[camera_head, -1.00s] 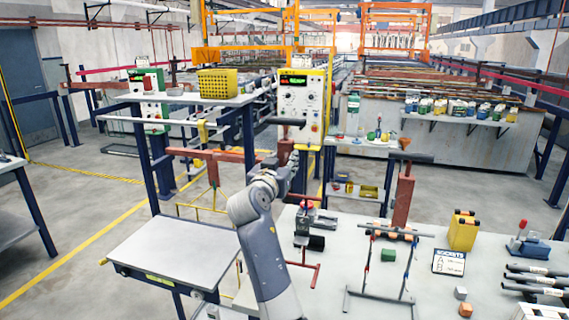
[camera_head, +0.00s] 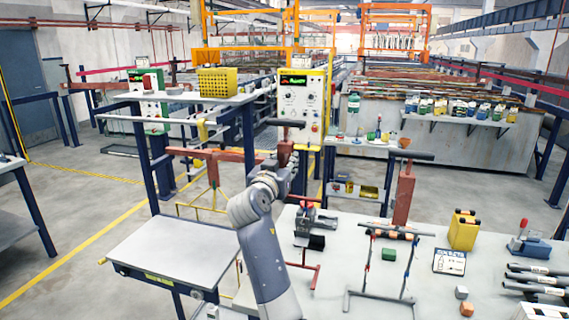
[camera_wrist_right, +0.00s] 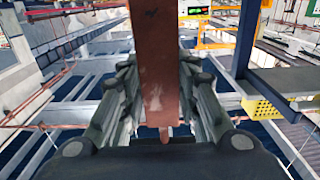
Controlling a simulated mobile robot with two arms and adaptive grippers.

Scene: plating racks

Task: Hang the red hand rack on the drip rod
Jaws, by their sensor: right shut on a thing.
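My right gripper (camera_head: 285,165) is shut on the red hand rack (camera_head: 285,148), holding its flat rust-red bar upright with a black cross handle at the top. In the right wrist view the bar (camera_wrist_right: 155,65) runs between the two fingers (camera_wrist_right: 164,110). My left gripper is not in view.
A bare grey cart top (camera_head: 172,255) lies at left.

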